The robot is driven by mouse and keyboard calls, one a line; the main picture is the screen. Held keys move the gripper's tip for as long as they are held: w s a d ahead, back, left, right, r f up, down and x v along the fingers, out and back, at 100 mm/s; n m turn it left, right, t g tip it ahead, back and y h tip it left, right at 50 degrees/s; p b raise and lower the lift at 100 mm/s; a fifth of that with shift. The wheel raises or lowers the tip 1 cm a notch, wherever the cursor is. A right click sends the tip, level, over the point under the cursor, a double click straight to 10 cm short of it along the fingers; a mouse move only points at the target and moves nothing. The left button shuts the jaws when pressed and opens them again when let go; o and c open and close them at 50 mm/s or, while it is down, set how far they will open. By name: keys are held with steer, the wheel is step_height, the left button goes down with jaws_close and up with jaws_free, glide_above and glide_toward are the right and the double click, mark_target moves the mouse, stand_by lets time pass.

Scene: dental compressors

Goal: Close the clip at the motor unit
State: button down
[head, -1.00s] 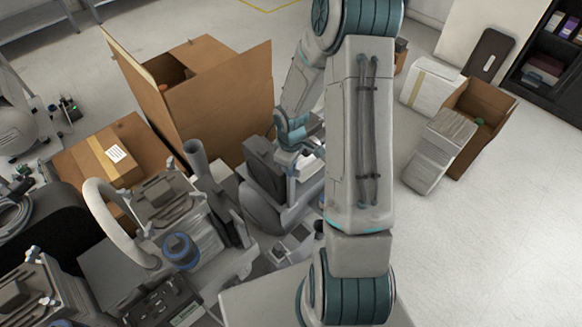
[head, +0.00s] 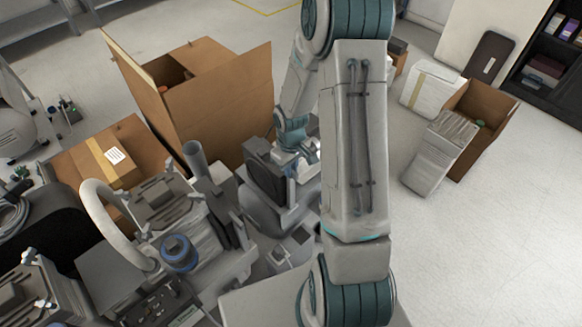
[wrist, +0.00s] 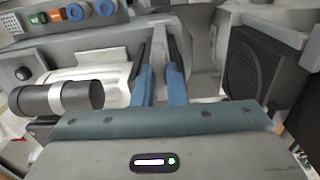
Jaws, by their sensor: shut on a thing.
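My gripper (wrist: 160,62) has two blue fingers with dark tips, shut on a narrow light grey piece that appears to be the clip (wrist: 160,44). The clip is at the grey motor unit (wrist: 200,60), which fills the middle of the wrist view. In the head view, my gripper is low beside the dark upright panel of a grey unit (head: 282,216), partly behind my arm. The clip cannot be made out there. Whether the clip is fully closed cannot be told.
In the wrist view, a black ribbed block (wrist: 252,66) stands right and a dark cylinder (wrist: 62,97) lies left. Coloured knobs (wrist: 77,11) are at the upper left.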

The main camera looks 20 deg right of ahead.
steer(key=c, duration=1.5)
jaws_free()
steer(key=shift+o, duration=0.2)
steer(key=shift+r, duration=0.1)
step_height(320, 180, up, 14)
steer(key=p, duration=0.2)
steer(key=shift+p, duration=0.3)
steer(key=s+a+r+m+t+p, duration=0.1)
steer(key=s+a+r+p, duration=0.1)
steer(key=s+r, duration=0.3)
steer(key=s+a+r+m+t+p, duration=0.1)
steer(key=s+r+p, duration=0.3)
steer(key=r, duration=0.7)
steer(key=s+a+r+m+p, duration=0.2)
steer(key=s+a+r+p, duration=0.1)
steer(key=s+r, duration=0.4)
steer(key=shift+s+r+m+t+p, duration=0.3)
steer(key=shift+r+t+p, duration=0.1)
steer(key=shift+r, duration=0.15)
